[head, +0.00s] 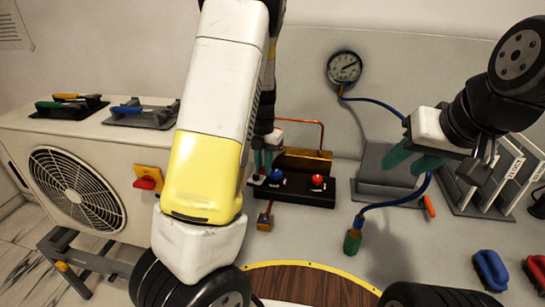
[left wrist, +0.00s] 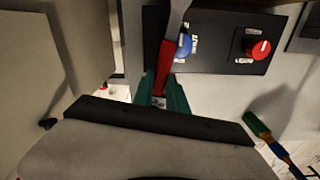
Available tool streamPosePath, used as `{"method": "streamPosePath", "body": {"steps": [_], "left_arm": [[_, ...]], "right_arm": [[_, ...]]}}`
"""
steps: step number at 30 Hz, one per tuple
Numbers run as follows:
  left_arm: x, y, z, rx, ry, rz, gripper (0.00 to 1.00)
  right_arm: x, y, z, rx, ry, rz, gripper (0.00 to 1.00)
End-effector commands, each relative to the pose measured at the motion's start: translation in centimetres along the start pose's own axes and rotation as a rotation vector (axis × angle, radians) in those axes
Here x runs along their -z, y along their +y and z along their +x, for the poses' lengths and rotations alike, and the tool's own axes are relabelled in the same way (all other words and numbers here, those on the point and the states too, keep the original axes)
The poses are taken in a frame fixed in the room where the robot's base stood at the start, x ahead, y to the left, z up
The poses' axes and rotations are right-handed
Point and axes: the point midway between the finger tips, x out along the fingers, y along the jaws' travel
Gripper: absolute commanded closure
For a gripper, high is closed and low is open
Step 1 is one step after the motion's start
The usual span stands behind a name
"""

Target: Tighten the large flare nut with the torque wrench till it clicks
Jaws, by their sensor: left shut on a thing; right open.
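My left gripper (head: 265,168) reaches down at the left end of a black panel, partly hidden by my arm in the head view. In the left wrist view its teal fingers (left wrist: 168,98) are shut on a red-handled tool, seemingly the torque wrench (left wrist: 166,68). Its grey shaft runs up past the blue knob and out of the frame, so its far end is hidden. A copper pipe (head: 308,122) and brass-coloured block (head: 303,160) stand behind the panel. I cannot make out the large flare nut. My right gripper (head: 412,160) is open and apart from the panel, before a grey box.
The black panel (head: 328,198) carries a blue knob (head: 277,176) and a red knob (head: 317,181). A gauge (head: 344,67) with blue hose (head: 385,104) hangs behind.

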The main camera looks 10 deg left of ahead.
Motion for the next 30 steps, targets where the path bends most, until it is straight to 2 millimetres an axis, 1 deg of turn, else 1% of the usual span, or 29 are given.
{"method": "streamPosePath", "body": {"steps": [18, 27, 28, 30], "left_arm": [[-1.2, 0.0, 0.0, 0.000, 0.000, 0.001, 1.00], [-1.3, 0.0, 0.0, 0.000, 0.000, 0.001, 1.00], [-1.3, 0.0, 0.0, 0.000, 0.000, 0.001, 0.88], [-1.3, 0.0, 0.0, 0.000, 0.000, 0.001, 1.00]], "right_arm": [[0.0, 0.0, 0.0, 0.000, 0.000, 0.000, 0.59], [0.0, 0.0, 0.0, 0.000, 0.000, 0.000, 0.59], [0.0, 0.0, 0.0, 0.000, 0.000, 0.000, 0.59], [0.0, 0.0, 0.0, 0.000, 0.000, 0.000, 0.59]]}}
